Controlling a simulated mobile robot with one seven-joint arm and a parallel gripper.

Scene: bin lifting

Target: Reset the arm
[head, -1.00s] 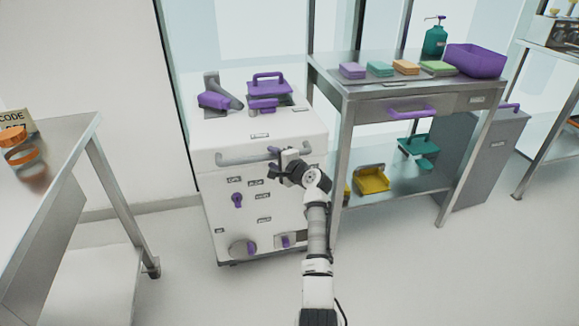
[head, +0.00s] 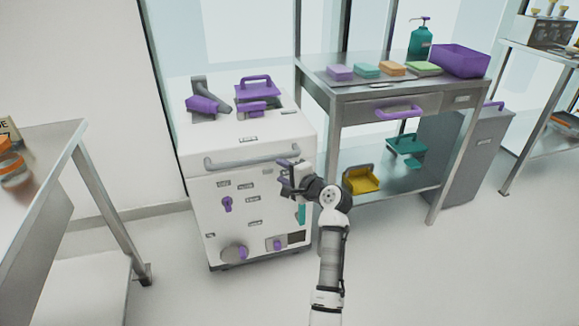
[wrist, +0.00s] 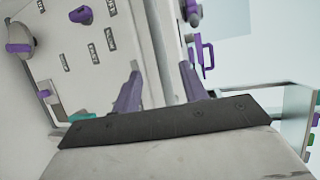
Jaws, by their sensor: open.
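My gripper (head: 287,180) is open and empty in the head view, in front of the upper right part of the white cabinet (head: 195,205). It is just below the right end of the cabinet's grey handle bar (head: 245,160). Whether it touches the cabinet front cannot be told. My arm stretches up from the bottom of the head view, bent at the wrist.
A steel table (head: 345,92) with sponges, a purple bin (head: 460,60) and a teal pump bottle (head: 420,40) stands to the right. A yellow dustpan (head: 361,179) lies on its lower shelf. Another table (head: 60,140) is at the left. The floor between is clear.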

